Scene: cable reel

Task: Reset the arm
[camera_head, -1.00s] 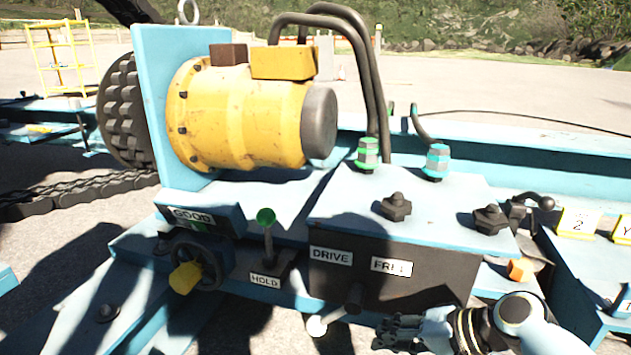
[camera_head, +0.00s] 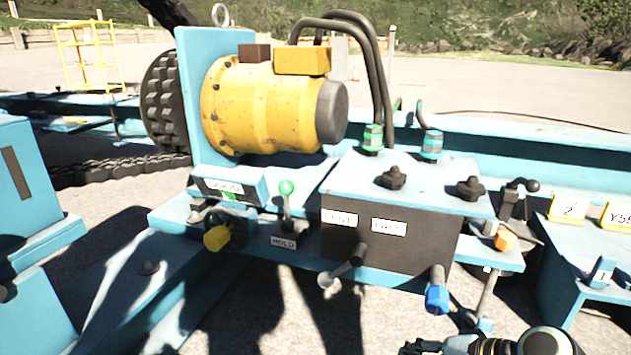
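My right gripper (camera_head: 424,346) is at the bottom edge of the head view, right of centre, dark and partly cut off by the frame. Its fingers are too small and cropped to tell open from shut, and nothing is seen in it. It is below and apart from the dark control box (camera_head: 385,250). My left gripper is not in view. A white-tipped lever (camera_head: 328,280) angles down to the left under the box's DRIVE and FREE labels. A blue-ended lever (camera_head: 437,298) hangs at the box's right front. A green-knobbed lever (camera_head: 286,188) stands upright above the HOLD label.
A yellow motor (camera_head: 262,108) sits behind the box. A yellow-handled wheel (camera_head: 217,238) is at its left and an orange knob (camera_head: 505,240) at its right. Blue frames with number plates (camera_head: 569,208) stand on the right. A blue cabinet (camera_head: 30,190) is at the left edge.

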